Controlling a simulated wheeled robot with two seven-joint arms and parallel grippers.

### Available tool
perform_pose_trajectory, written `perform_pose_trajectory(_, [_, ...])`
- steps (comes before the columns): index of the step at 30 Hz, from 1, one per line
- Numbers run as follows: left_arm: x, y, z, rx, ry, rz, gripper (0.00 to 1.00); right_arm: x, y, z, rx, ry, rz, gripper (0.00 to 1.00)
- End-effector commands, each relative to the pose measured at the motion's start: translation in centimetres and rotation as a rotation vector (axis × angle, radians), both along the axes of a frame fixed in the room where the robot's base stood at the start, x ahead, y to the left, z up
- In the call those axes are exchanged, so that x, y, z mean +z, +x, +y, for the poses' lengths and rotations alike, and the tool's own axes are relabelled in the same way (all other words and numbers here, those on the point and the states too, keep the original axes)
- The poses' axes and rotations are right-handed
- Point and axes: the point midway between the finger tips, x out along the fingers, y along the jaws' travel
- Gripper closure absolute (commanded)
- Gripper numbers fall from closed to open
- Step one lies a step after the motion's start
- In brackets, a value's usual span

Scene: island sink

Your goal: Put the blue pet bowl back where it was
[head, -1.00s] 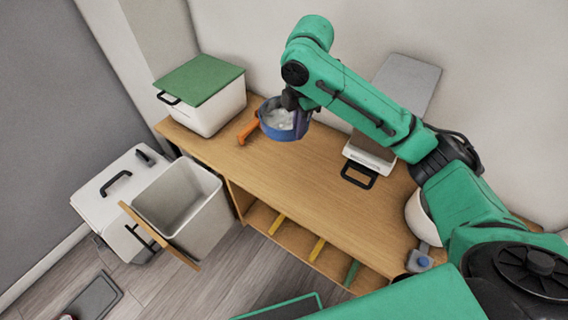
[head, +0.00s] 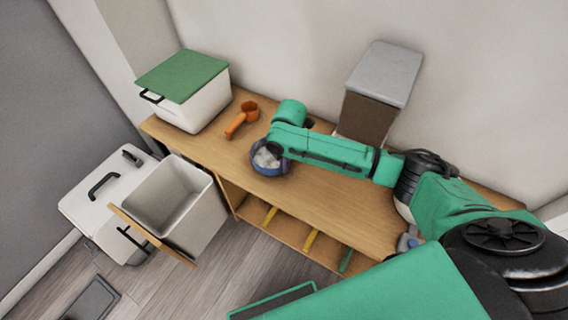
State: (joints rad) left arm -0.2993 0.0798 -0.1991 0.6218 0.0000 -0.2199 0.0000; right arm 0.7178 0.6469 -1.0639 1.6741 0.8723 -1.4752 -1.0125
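The blue pet bowl (head: 258,167) with whitish contents is over the front part of the wooden counter (head: 330,205), near its front edge. It looks upright. I cannot tell whether its base touches the counter. My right gripper (head: 280,151) is at the bowl's right rim and seems shut on it; its fingertips are mostly hidden by the green wrist above. My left gripper is not in view.
An orange scoop (head: 242,120) lies behind the bowl, beside a white box with a green lid (head: 184,76). A grey-lidded brown container (head: 368,115) stands at the back. An open white bin (head: 170,195) is at the left front. Counter right of the bowl is clear.

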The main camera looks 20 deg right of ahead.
Motion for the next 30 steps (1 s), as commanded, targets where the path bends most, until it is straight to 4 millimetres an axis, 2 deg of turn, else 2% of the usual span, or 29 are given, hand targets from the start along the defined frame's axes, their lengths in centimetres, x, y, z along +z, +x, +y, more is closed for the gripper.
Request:
perform_pose_trajectory(7, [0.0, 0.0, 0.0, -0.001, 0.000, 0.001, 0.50, -0.1, 0.0, 0.0, -0.001, 0.001, -0.001, 1.00])
perform_pose_trajectory(8, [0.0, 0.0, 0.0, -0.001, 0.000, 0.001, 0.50, -0.2, 0.0, 0.0, -0.001, 0.001, -0.001, 0.92])
perform_pose_trajectory(9, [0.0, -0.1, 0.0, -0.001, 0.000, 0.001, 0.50, -0.2, 0.0, 0.0, -0.001, 0.001, -0.001, 0.76])
perform_pose_trajectory(10, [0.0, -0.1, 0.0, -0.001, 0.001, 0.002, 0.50, -0.1, 0.0, 0.0, -0.001, 0.001, -0.001, 0.66])
perform_pose_trajectory(20, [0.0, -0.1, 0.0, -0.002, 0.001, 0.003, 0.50, 0.1, 0.0, 0.0, -0.001, 0.000, -0.001, 0.66])
perform_pose_trajectory(23, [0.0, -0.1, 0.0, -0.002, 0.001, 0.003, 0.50, 1.2, 0.1, 0.0, -0.002, 0.001, -0.004, 0.66])
perform_pose_trajectory(26, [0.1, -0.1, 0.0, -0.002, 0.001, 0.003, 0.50, 3.5, -0.2, -0.1, 0.000, 0.001, -0.005, 0.66])
perform_pose_trajectory(30, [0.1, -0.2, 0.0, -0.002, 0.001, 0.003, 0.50, 7.5, -0.5, -0.2, -0.001, 0.003, -0.005, 0.66])
